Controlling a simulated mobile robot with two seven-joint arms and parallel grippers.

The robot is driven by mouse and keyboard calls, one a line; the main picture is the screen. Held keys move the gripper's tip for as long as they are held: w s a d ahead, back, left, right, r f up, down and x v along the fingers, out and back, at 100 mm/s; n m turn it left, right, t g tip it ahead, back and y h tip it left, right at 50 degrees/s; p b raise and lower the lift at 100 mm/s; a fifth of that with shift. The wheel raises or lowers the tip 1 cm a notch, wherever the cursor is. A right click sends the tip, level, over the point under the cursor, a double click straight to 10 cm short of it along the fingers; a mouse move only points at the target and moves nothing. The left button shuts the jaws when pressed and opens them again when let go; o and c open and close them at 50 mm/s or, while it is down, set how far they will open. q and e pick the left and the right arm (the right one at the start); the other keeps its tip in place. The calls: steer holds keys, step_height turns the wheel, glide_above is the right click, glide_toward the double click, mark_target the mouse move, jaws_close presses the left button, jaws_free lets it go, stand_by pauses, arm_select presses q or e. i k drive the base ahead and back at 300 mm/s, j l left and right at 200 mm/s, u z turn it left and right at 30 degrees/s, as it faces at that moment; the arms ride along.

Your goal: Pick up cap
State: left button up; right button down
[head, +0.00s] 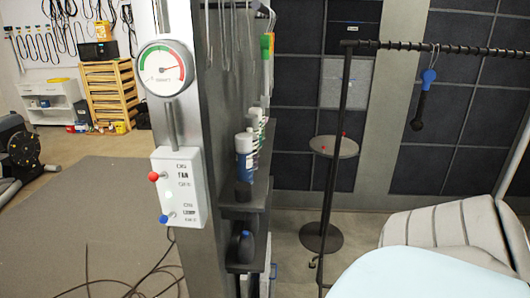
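I cannot make out a cap for certain in the head view. Small bottles and cans stand on a dark shelf on the side of the grey column, and one is a blue and white can (244,157). A blue and black item (426,92) hangs from the dark horizontal rail at the upper right. Neither of my grippers is in view.
The grey column (205,130) carries a gauge (165,69) and a white switch box (178,187). A round stand (335,147) is behind a dark post. A grey and white padded seat (450,232) and a pale blue surface (435,273) fill the lower right. Cables lie at lower left.

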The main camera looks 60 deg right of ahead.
mark_target(243, 190)
steer(key=z, duration=1.7)
steer(key=j, duration=0.15)
